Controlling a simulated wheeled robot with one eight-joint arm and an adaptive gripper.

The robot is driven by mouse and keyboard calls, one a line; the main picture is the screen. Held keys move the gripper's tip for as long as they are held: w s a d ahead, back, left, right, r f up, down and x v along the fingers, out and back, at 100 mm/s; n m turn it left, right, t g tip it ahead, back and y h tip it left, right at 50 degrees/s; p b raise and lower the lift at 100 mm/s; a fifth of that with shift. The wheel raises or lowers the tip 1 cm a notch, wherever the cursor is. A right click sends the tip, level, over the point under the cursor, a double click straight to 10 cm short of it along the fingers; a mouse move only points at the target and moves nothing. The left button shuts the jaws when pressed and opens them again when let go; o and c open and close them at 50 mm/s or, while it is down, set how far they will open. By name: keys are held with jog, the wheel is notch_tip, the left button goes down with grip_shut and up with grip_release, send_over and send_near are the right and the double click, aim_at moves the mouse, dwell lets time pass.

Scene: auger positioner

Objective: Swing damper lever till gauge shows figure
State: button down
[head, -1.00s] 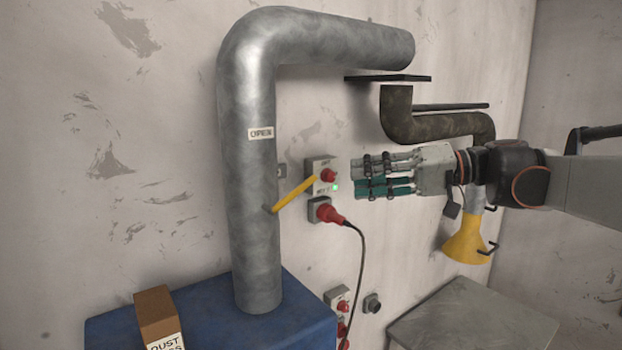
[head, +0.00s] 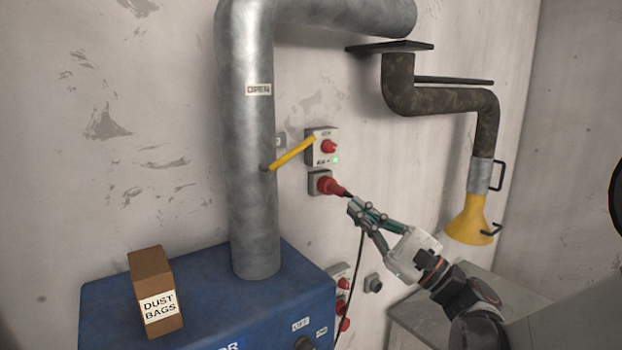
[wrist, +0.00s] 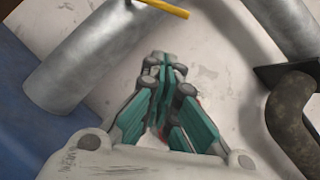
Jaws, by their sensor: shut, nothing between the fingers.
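The yellow damper lever (head: 290,153) juts from the side of the grey metal pipe (head: 252,200), its free end up and to the right in front of a switch box. An OPEN label (head: 259,90) is on the pipe above it. The lever also shows at the top of the wrist view (wrist: 165,8). My gripper (head: 358,208) is shut and empty, below and right of the lever, apart from it, pointing up-left. In the wrist view its fingertips (wrist: 163,65) are together. I cannot make out a gauge reading.
A switch box (head: 321,146) with a red knob and green light is right of the lever. A red plug (head: 328,186) with a black cable is close to my fingertips. A dust bags box (head: 156,290) stands on the blue cabinet (head: 110,310). A yellow funnel (head: 468,220) hangs at right.

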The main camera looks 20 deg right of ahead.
aim_at(289, 152)
jog(key=w+a+r+m+t+p, duration=0.1)
jog(key=w+a+r+m+p, duration=0.1)
jog(key=w+a+r+p, duration=0.2)
notch_tip(289, 152, up, 4)
jog(key=w+a, duration=0.2)
jog(key=shift+w+a+h+p, duration=0.3)
jog(key=shift+a+h, duration=0.05)
jog(key=shift+h, duration=0.05)
jog(key=shift+f, duration=0.1)
jog(key=shift+s, duration=0.1)
